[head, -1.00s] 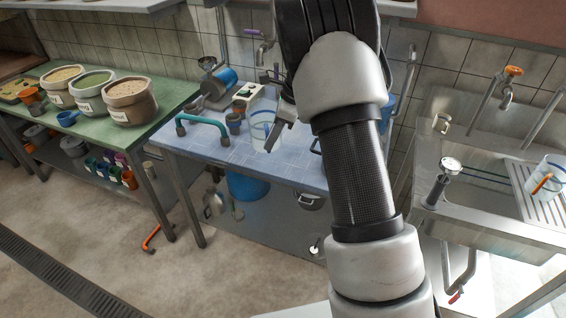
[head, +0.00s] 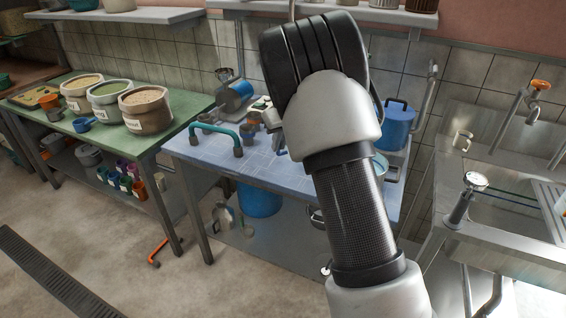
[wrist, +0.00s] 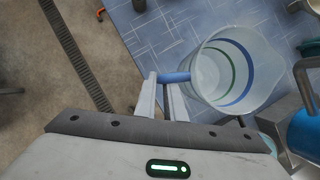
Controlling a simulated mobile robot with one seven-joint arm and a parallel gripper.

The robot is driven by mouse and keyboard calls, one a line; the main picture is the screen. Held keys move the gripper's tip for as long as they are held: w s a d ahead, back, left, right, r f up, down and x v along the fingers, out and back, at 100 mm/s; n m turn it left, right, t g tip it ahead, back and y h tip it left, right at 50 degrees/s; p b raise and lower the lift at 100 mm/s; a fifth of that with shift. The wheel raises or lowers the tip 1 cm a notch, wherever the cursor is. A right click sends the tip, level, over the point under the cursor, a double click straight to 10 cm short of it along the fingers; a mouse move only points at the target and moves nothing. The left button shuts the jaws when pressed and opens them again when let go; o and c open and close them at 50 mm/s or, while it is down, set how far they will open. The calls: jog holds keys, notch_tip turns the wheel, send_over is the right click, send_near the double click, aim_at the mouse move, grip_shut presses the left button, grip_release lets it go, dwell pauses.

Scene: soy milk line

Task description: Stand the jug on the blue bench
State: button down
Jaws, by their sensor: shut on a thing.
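The jug (wrist: 242,68) is clear, with a blue and a green band, and shows in the wrist view with its mouth toward the camera. My gripper (wrist: 164,80) is shut on its blue handle (wrist: 177,77). The blue bench (head: 205,151) stands mid-picture in the head view, and its tiled top (wrist: 165,35) shows beneath and beside the jug in the wrist view. I cannot tell whether the jug's base touches the bench. In the head view, my arm hides most of the jug and gripper.
A teal-handled thing (head: 215,130), a grinder with a blue drum (head: 238,91) and a blue pot (head: 398,125) stand on the bench. A green table (head: 60,124) with full sacks is at left. A metal sink (head: 510,215) is at right.

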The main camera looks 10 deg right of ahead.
notch_tip(320, 180, down, 6)
jog(key=shift+r+b, duration=0.1)
jog(key=shift+b, duration=0.4)
jog(key=c, duration=1.8)
grip_release()
jog(key=shift+c, duration=0.2)
